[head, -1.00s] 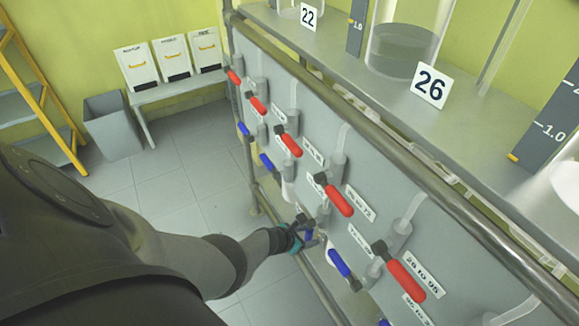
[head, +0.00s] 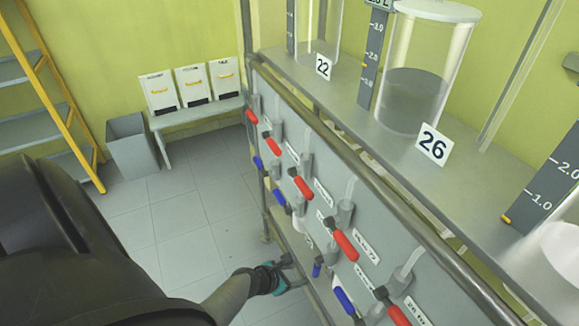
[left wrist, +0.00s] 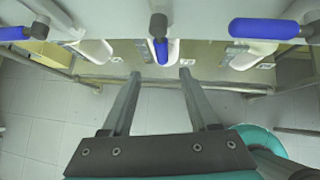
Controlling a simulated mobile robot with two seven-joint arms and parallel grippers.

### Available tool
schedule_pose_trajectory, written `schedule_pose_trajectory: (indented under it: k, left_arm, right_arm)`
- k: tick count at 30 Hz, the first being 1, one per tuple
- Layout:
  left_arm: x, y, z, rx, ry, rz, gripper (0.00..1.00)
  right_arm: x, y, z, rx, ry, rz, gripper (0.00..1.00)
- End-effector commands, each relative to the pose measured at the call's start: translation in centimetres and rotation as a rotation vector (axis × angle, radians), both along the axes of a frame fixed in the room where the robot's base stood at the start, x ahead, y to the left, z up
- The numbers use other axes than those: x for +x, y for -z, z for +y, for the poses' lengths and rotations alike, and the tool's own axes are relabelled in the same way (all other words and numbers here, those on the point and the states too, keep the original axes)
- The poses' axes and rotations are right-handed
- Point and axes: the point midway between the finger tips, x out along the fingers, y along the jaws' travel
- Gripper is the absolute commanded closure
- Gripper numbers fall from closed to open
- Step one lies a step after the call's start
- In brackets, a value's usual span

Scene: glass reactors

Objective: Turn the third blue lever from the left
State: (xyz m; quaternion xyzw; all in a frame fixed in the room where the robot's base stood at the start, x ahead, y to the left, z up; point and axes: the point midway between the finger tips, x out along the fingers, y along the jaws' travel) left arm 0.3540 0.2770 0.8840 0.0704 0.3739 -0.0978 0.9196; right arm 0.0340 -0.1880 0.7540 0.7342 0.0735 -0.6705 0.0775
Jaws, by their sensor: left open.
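The third blue lever from the left (head: 317,268) is on the grey panel, low down. It points nearly straight down, unlike the slanted blue levers beside it. In the left wrist view it is the middle blue lever (left wrist: 160,50), beyond the fingertips and in line with the gap between them. My left gripper (head: 287,274) is open and empty, in front of the panel and a little apart from this lever. Its two fingers show in the left wrist view (left wrist: 160,76). My right gripper is not in view.
Neighbouring blue levers are the second (head: 279,198) and fourth (head: 344,300); the first (head: 258,162) is farther left. Red levers (head: 303,187) run in a row above. A metal rail (head: 350,165) edges the panel top. The tiled floor (head: 185,215) to the left is clear.

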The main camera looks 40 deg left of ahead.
Motion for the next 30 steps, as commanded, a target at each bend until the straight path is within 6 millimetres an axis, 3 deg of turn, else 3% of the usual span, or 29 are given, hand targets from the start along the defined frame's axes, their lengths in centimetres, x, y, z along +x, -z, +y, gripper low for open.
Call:
schedule_pose_trajectory:
  k: [12,30]
  left_arm:
    - [-2.0,-2.2,0.2,-0.003,0.001,-0.001,0.39]
    - [-2.3,-2.5,0.2,-0.003,0.0,-0.001,0.39]
  right_arm:
    - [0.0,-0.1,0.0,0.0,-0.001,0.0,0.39]
    - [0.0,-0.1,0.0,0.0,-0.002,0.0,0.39]
